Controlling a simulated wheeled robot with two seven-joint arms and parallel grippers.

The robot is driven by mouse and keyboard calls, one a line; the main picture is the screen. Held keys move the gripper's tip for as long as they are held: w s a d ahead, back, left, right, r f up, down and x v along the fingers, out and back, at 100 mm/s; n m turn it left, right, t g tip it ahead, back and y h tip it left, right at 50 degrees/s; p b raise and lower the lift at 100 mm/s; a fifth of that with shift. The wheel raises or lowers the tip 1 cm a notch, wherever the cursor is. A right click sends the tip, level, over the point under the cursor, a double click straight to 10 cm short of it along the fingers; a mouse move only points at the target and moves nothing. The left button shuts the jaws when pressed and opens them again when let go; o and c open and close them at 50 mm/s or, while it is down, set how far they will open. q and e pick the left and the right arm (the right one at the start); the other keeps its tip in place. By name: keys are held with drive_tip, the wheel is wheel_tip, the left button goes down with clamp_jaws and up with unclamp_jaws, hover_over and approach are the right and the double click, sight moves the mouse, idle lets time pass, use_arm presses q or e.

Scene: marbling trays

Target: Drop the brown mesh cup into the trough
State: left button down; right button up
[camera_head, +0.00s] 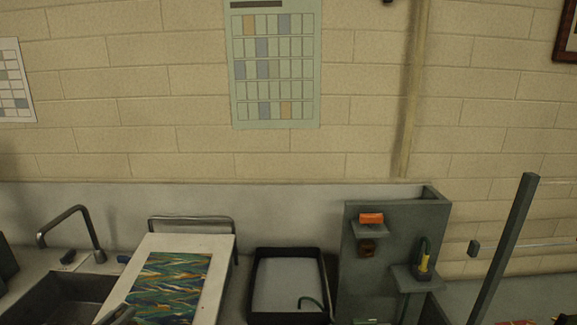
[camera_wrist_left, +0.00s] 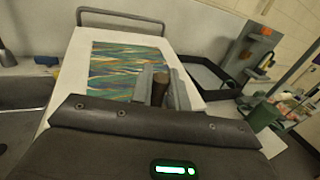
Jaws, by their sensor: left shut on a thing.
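The brown mesh cup (camera_wrist_left: 160,88) shows in the left wrist view as a small dark brown shape between the grey fingers of my left gripper (camera_wrist_left: 163,82). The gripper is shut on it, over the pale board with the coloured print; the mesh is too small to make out. I cannot pick out either gripper clearly in the head view. A black-rimmed trough-like tray (camera_head: 323,270) with a pale grey inside lies right of the board. It also shows in the left wrist view (camera_wrist_left: 199,72), right of the cup.
The pale board (camera_head: 222,262) carries a marbled print (camera_head: 168,288). A sink (camera_head: 68,293) with a tap (camera_head: 65,218) is at left. A dark post (camera_head: 505,245) rises at right.

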use_arm(q)
drive_tip(key=shift+f, duration=0.1)
drive_tip(key=c, duration=1.4)
unclamp_jaws()
drive_tip(key=shift+o, duration=0.6)
use_arm(e)
drive_tip(key=shift+s+d, duration=0.35)
drive_tip(key=shift+s, duration=0.1)
drive_tip(key=shift+f, duration=0.1)
